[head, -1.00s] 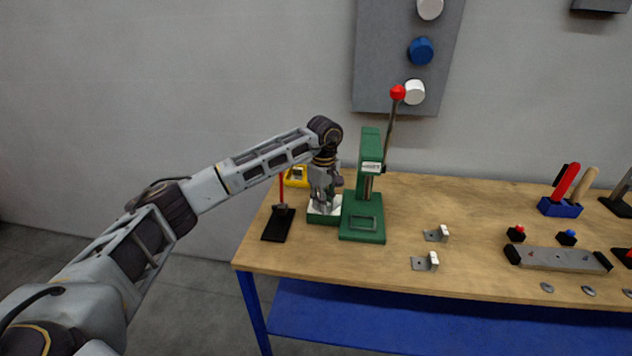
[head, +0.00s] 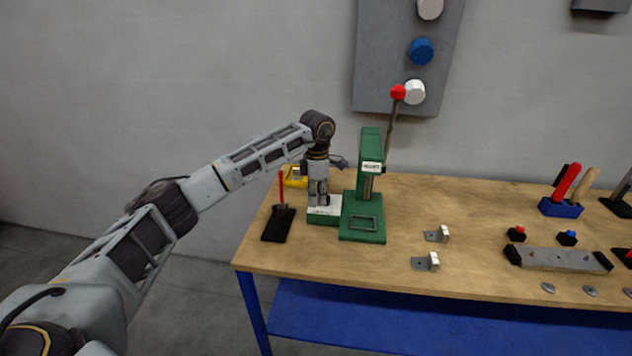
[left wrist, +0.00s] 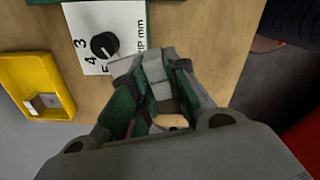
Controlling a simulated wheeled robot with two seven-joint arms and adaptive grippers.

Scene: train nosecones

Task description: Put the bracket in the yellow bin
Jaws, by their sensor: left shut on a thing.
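My left gripper (head: 318,200) points down just above the white top of a small green box, left of the green press. The left wrist view shows its fingers (left wrist: 152,95) shut on a pale grey bracket (left wrist: 156,72), partly hidden by the fingers. The yellow bin (head: 297,179) stands behind and left of my gripper, partly hidden in the head view. In the left wrist view the yellow bin (left wrist: 62,101) lies at the left, with a small grey-white piece (left wrist: 42,102) inside. Two more brackets (head: 437,235) (head: 427,262) lie right of the press. My right gripper is out of view.
The green press (head: 362,215) stands close to my gripper, its red-knobbed lever (head: 393,115) rising high. A dark stand with a red upright (head: 279,224) is at the left. The green box's dial (left wrist: 104,45) shows in the wrist view. The table is clear behind the brackets.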

